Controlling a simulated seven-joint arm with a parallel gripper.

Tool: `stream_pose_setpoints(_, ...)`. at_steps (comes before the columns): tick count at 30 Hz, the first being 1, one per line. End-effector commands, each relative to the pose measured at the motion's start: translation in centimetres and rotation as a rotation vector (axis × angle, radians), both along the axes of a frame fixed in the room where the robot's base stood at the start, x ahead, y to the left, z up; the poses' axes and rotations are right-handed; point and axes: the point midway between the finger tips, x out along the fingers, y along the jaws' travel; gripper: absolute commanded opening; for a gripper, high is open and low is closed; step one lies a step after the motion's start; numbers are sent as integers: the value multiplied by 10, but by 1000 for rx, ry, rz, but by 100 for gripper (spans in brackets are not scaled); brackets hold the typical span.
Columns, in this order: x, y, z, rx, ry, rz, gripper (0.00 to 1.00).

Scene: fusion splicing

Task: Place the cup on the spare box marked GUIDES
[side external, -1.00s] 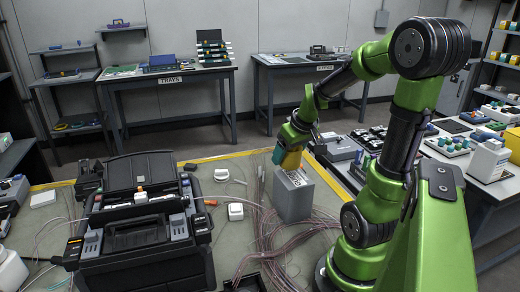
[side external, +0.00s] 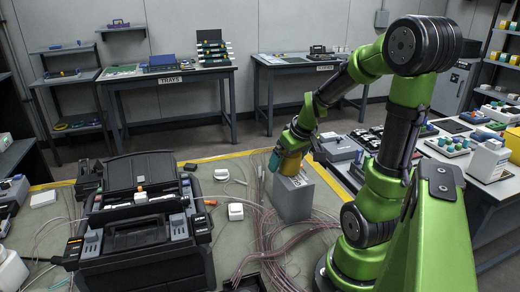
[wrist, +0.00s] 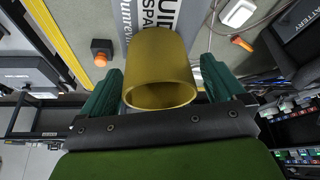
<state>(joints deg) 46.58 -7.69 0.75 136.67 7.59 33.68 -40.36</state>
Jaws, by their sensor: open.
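The cup (side external: 291,166) is yellow-gold and sits right at the top of the grey spare box (side external: 293,202) in the side view. In the wrist view the cup (wrist: 160,70) lies between my teal fingers, its open rim towards the camera. Part of the box's label (wrist: 152,18), reading "GUI" and "SPA", shows behind it. My gripper (side external: 282,163) is open around the cup, with a narrow gap beside the right finger in the wrist view. The cup's base and its contact with the box are hidden.
A black splicer case (side external: 145,225) stands at the left. Thin cables (side external: 270,240) run across the mat around the box. A side bench (side external: 450,160) with parts is at the right.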

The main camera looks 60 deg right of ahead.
Motion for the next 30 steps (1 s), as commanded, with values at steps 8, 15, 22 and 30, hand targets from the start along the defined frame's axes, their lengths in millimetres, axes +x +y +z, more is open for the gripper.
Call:
stream_pose_setpoints(8,-10,5,34,-7,-6,1,96)
stream_pose_setpoints(15,-30,15,81,-5,-6,-1,96)
stream_pose_setpoints(22,-41,21,108,-3,-2,1,96)
stream_pose_setpoints(30,-11,91,112,49,-92,74,96)
